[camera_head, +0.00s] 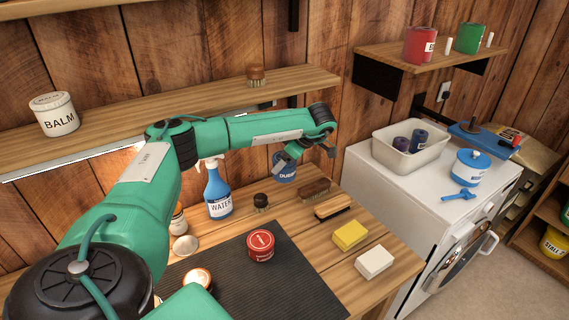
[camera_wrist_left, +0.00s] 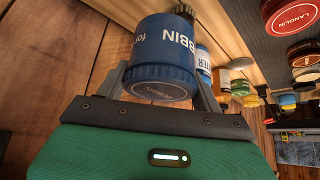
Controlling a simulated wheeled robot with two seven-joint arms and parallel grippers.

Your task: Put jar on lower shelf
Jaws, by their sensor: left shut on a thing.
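The jar is blue and lettered "DUBBIN", and shows partly in the head view (camera_head: 284,172), below my left gripper (camera_head: 291,158). In the left wrist view the jar (camera_wrist_left: 163,52) sits between the two grey fingers of my left gripper (camera_wrist_left: 165,70), which is shut on it. The jar is right of the blue spray bottle, towards the back of the bench; I cannot tell whether its base touches the bench. The lower shelf (camera_head: 115,126) is the long wooden wall shelf above the bench; my left arm crosses in front of it. My right gripper is not in view.
A balm jar (camera_head: 55,115) and a small brush (camera_head: 256,75) stand on the lower shelf, with room between them. A water spray bottle (camera_head: 219,192), brushes (camera_head: 315,189), a red tin (camera_head: 261,246) and sponges (camera_head: 350,235) occupy the bench. An upper shelf edge (camera_head: 50,7) shows above.

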